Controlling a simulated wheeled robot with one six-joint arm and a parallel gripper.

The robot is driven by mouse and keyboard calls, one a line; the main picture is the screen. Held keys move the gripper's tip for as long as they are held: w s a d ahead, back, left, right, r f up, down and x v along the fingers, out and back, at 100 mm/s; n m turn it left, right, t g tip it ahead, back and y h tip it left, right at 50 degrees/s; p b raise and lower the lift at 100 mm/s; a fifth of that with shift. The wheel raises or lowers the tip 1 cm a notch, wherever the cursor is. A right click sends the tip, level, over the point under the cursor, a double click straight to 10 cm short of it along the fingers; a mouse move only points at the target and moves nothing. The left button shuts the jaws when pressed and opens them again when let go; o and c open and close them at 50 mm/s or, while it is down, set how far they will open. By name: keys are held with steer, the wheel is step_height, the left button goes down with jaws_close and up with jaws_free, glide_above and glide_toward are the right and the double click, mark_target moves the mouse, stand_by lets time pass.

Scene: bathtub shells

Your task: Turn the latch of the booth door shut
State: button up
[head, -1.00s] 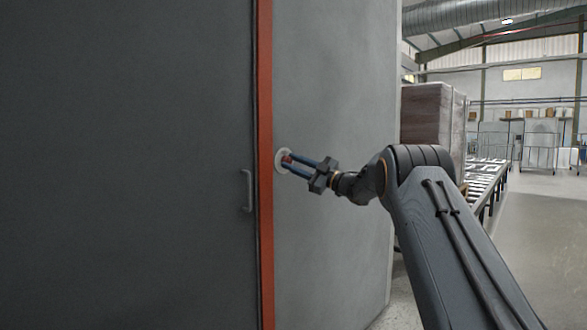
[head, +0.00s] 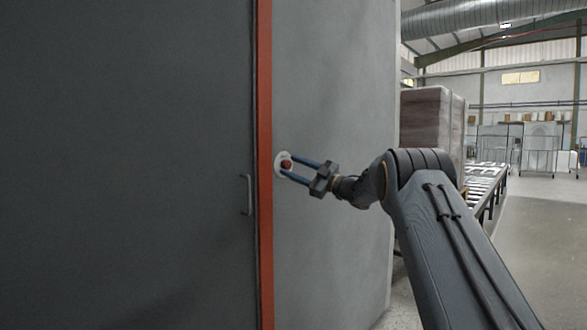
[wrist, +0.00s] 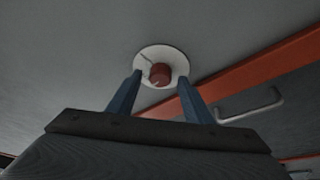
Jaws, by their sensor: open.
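The latch is a small red knob (head: 286,164) on a round white plate (head: 279,158), fixed to the grey wall just right of the orange door frame. In the wrist view the red knob (wrist: 160,74) sits on the white plate (wrist: 172,55), which carries a thin dark mark. My gripper (head: 288,165) is open, its two blue fingers pointing at the plate. In the wrist view the fingertips (wrist: 160,77) stand on either side of the knob, with gaps beside it. I cannot tell whether the tips touch the plate. The dark booth door (head: 130,160) appears closed against its frame.
A metal pull handle (head: 247,194) sticks out from the door, left of the orange frame (head: 265,200). Behind my arm stand a wrapped brown stack (head: 430,122) and a roller conveyor (head: 485,185). Open floor (head: 535,240) lies at the right.

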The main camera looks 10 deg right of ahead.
steer(key=v, duration=0.7)
steer(key=shift+d, duration=0.2)
steer(key=shift+s, duration=0.1)
